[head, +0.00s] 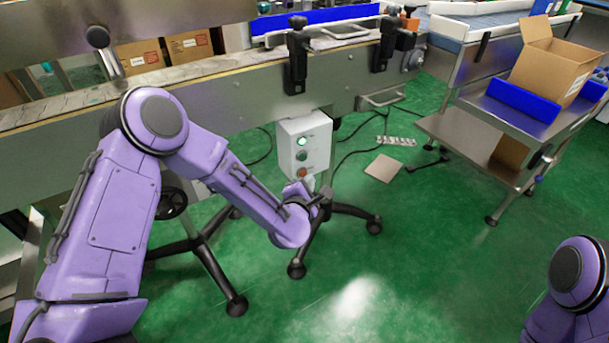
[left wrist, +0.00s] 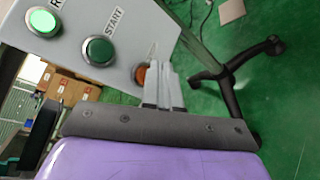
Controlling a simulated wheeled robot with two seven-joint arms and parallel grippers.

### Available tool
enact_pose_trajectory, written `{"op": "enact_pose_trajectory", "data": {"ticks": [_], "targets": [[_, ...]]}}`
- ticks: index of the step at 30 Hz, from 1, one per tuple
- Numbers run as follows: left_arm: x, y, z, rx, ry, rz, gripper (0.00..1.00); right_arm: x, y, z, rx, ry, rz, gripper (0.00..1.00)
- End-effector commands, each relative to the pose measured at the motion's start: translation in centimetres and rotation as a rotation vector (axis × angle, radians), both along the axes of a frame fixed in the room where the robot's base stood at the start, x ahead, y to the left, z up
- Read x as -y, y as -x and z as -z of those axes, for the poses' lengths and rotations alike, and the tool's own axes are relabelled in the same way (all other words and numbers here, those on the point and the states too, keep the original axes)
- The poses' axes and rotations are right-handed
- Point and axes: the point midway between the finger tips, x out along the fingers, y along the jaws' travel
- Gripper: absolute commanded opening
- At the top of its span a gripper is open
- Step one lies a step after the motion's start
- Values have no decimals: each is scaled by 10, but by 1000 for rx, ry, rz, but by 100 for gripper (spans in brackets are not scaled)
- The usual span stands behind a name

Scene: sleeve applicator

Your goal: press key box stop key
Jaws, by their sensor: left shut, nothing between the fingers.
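The key box (head: 305,138) is a white box on the side of the conveyor. It carries a lit green key (head: 302,141), a dark green start key (head: 301,156) and an orange stop key (head: 302,173) at the bottom. In the left wrist view the lit key (left wrist: 44,22), the start key (left wrist: 98,50) and the partly hidden stop key (left wrist: 140,74) run down the box face (left wrist: 125,28). My left gripper (head: 317,190) is shut and empty, just below the stop key. Its fingertips (left wrist: 163,70) overlap the stop key's edge; I cannot tell whether they touch it. My right gripper is out of view.
The conveyor (head: 230,85) runs above and behind the box. Wheeled black legs (head: 345,212) stand beneath it. A steel table (head: 480,135) with an open carton (head: 548,62) stands at the right. A flat tan piece (head: 383,168) lies on the green floor, which is mostly clear in front.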

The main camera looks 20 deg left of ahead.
Motion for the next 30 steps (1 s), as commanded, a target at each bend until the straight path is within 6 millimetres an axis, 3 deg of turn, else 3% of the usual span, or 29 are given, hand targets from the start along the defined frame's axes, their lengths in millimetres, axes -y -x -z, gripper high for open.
{"op": "enact_pose_trajectory", "data": {"ticks": [30], "targets": [[-7,-6,0,0,1,-2,0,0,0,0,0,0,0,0]]}}
